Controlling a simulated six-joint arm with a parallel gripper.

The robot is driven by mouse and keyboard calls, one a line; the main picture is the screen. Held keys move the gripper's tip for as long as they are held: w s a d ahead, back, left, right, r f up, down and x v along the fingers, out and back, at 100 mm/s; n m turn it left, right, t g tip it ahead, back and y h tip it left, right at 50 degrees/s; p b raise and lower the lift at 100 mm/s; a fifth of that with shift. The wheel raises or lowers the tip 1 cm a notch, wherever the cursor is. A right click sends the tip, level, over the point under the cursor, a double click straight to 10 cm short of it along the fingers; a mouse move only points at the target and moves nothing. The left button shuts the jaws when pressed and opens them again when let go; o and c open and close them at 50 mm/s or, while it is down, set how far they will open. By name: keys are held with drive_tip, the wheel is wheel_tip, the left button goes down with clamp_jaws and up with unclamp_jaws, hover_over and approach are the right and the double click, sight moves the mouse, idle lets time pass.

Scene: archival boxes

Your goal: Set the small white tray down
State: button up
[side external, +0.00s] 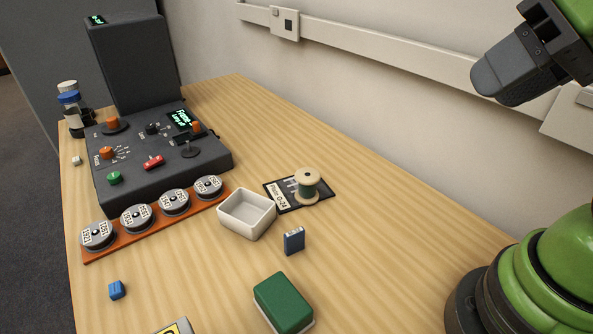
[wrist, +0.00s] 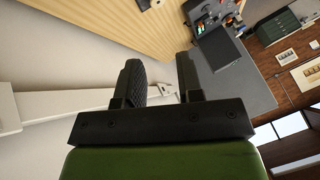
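The small white tray (side external: 247,211) sits upright and empty on the wooden table, in the middle of the side external view. It lies between the rack of round reels and a dark labelled card. My gripper (side external: 484,86) is high at the upper right of that view, well away from the tray and above the table. In the wrist view the two fingers of my gripper (wrist: 159,76) stand apart with nothing between them. I cannot make out the tray clearly in the wrist view.
A reddish rack (side external: 88,258) with several reels and a dark control console (side external: 205,163) stand left of the tray. A thread spool (side external: 307,186) stands on the card to its right.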

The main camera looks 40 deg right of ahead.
drive_tip(key=m+g+h, duration=0.2)
drive_tip(key=m+g, duration=0.5)
drive_tip(key=m, duration=0.3)
hover_over(265, 214)
wheel_tip(265, 214, down, 24)
drive_tip(key=shift+d+f, duration=0.1)
drive_tip(key=shift+f, duration=3.2)
drive_tip(key=shift+n, duration=0.3)
clamp_jaws()
